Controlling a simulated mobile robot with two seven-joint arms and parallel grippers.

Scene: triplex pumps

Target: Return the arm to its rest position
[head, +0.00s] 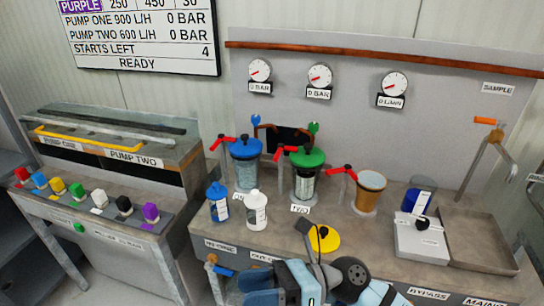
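One of my arms, in blue, grey and black, shows at the bottom centre of the head view, in front of the bench edge. It seems to come in from the lower right, so I take it as my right arm. A dark narrow piece (312,240) rises from it over a yellow disc (328,239) on the bench. I cannot tell whether its fingers are open or shut, and I see nothing clearly held. My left gripper is not in view.
A console (95,200) with coloured knobs stands left.

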